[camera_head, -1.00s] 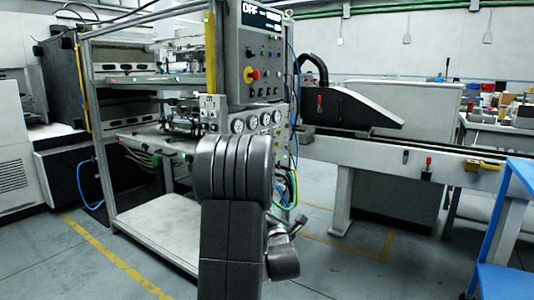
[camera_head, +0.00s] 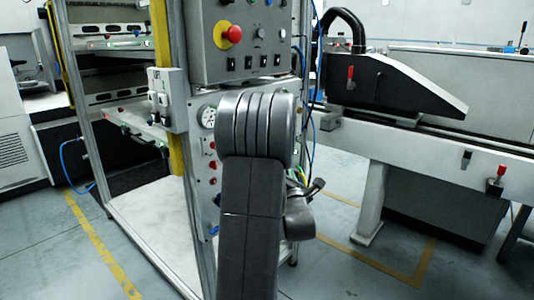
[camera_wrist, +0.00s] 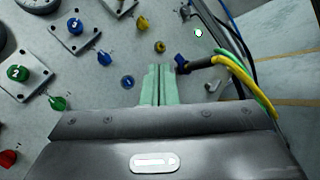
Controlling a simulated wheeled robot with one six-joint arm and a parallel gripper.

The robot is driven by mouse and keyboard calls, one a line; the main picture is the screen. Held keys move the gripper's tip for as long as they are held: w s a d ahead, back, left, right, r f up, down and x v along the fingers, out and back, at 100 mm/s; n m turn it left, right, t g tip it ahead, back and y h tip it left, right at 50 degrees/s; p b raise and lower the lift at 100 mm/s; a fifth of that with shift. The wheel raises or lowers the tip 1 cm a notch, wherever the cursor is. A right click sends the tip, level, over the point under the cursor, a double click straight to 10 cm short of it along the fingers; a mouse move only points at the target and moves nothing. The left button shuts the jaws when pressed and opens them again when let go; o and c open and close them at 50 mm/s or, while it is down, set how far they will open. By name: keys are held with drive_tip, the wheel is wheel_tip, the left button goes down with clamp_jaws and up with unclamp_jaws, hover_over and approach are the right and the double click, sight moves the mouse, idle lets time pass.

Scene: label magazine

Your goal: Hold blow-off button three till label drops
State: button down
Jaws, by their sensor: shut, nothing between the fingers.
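In the wrist view a grey panel (camera_wrist: 100,83) carries numbered push buttons on square plates. A green button marked 2 (camera_wrist: 17,73) is at the left. A blue button (camera_wrist: 74,26) is up and to its right; its mark looks like a 3 but is small. A red button (camera_wrist: 8,158) is at the lower left edge. My gripper (camera_wrist: 159,70) shows pale green fingers, shut and empty, right of these buttons and apart from the blue one. In the head view my arm hides the gripper and much of the panel. No label can be made out.
Small knobs, green (camera_wrist: 57,102), blue (camera_wrist: 104,57) and yellow (camera_wrist: 143,22), lie between or near the buttons and fingers. A cable plug with yellow-green wires (camera_wrist: 235,80) is just right of the fingertips. A control box with a red emergency stop (camera_head: 231,33) hangs above.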

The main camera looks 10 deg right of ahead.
drive_tip(key=shift+r, duration=0.1)
drive_tip(key=shift+w, duration=0.1)
idle(0.3)
drive_tip(key=w+a+p, duration=0.2)
drive_tip(key=w+a, duration=0.3)
drive_tip(key=w, duration=0.2)
drive_tip(key=shift+a, duration=0.2)
idle(2.1)
drive_tip(key=shift+w+a+b, duration=0.25)
drive_tip(key=shift+b, duration=0.05)
